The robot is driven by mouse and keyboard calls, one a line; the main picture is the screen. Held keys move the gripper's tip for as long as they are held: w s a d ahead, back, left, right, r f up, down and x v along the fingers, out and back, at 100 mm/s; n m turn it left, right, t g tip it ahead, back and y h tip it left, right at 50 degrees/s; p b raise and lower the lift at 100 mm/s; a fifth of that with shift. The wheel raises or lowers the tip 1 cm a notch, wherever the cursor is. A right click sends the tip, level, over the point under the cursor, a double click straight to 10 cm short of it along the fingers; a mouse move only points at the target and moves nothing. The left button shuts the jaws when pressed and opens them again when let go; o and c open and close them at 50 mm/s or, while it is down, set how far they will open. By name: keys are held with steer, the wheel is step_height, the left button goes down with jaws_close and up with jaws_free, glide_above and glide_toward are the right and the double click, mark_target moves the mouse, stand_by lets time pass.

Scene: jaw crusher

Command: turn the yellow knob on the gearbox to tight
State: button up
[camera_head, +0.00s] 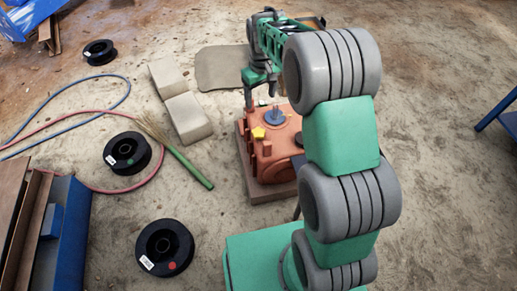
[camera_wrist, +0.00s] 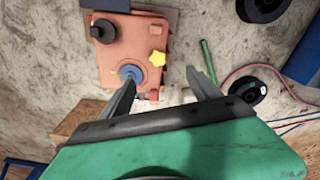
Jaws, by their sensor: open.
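The orange gearbox (camera_head: 277,150) sits on a brown base (camera_head: 262,188) on the floor, left of my arm in the head view. The yellow knob (camera_head: 258,133) is on its upper left side. In the wrist view the yellow knob (camera_wrist: 157,58) is on the right part of the gearbox (camera_wrist: 127,40), beyond and between the fingertips. A blue-grey round part (camera_wrist: 130,74) lies left of the knob, near the left fingertip. My gripper (camera_wrist: 161,78) is open and empty above the gearbox. In the head view my gripper (camera_head: 262,97) hangs behind the gearbox top. I see no contact with the knob.
A green-handled broom (camera_head: 190,168) lies left of the gearbox, beside pale blocks (camera_head: 188,116). Black spools (camera_head: 127,153) and red and blue hoses (camera_head: 70,88) lie further left. A blue bin (camera_head: 72,235) stands at lower left. The floor to the right is mostly clear.

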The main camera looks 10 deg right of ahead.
steer(key=n+b, duration=0.1)
steer(key=b, duration=0.4)
glide_above(258, 132)
steer(key=shift+g, duration=0.4)
step_height(258, 132, down, 16)
steer(key=shift+w+f, duration=0.1)
steer(key=shift+f, duration=0.15)
step_height(258, 132, down, 8)
steer(key=shift+r+b, duration=0.15)
steer(key=shift+b, duration=1)
steer(key=shift+c, duration=0.2)
steer(key=c, duration=1.3)
